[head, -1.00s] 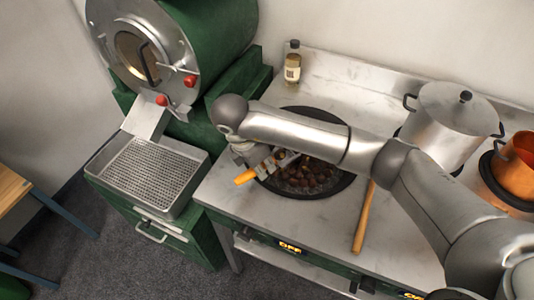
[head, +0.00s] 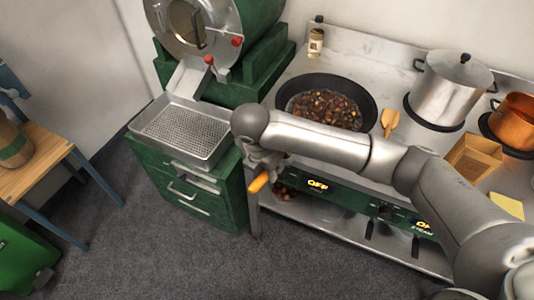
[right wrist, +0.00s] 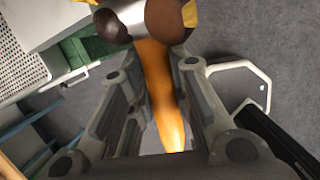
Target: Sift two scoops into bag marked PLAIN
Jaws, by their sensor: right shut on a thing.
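My right gripper (head: 264,170) is shut on the orange handle of a scoop (head: 258,183). In the right wrist view the handle (right wrist: 163,90) runs between the fingers, and large brown chestnuts (right wrist: 112,26) lie in the metal scoop head at the top. In the head view the loaded scoop is in front of the stove's front edge, over the floor, its head partly hidden by my arm. A black pan (head: 371,95) holds many chestnuts (head: 325,107). I cannot read any PLAIN marking. My left gripper is not in view.
A perforated metal tray (head: 185,131) sits on the green cabinet at left. A wooden stool (head: 45,160) bearing a tan, green-banded container (head: 14,145) stands far left. A steel pot (head: 452,90), copper pot (head: 517,120), open brown box-like container (head: 474,158) and wooden spatula (head: 390,120) are on the stove.

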